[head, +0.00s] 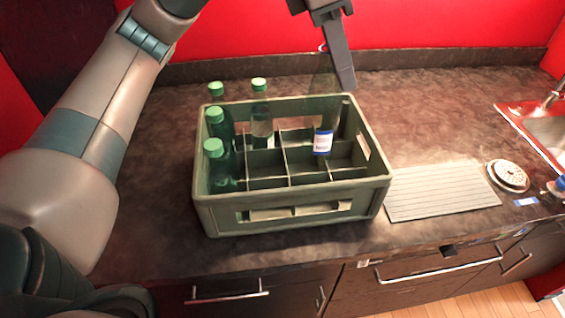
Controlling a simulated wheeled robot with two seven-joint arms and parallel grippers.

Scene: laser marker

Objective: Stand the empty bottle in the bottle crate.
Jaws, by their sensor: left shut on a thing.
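The empty bottle (323,141) is dark, see-through and capless, with a white and blue label. It is near upright, with its lower part over or inside the right side of the bottle crate (290,217). I cannot tell whether its base touches a compartment floor. My left gripper (337,72) is shut on the bottle's neck from above, and a finger hides part of the neck. The crate is grey-green with dividers. Several green-capped bottles (215,146) stand in its left column, and another (260,112) stands in the back row. My right gripper is not in view.
The crate stands on a dark stone counter (150,215). To its right are a ribbed drainboard (440,190), a round metal strainer (507,176) and a sink (545,125). A red wall is behind. The front and middle right compartments look empty.

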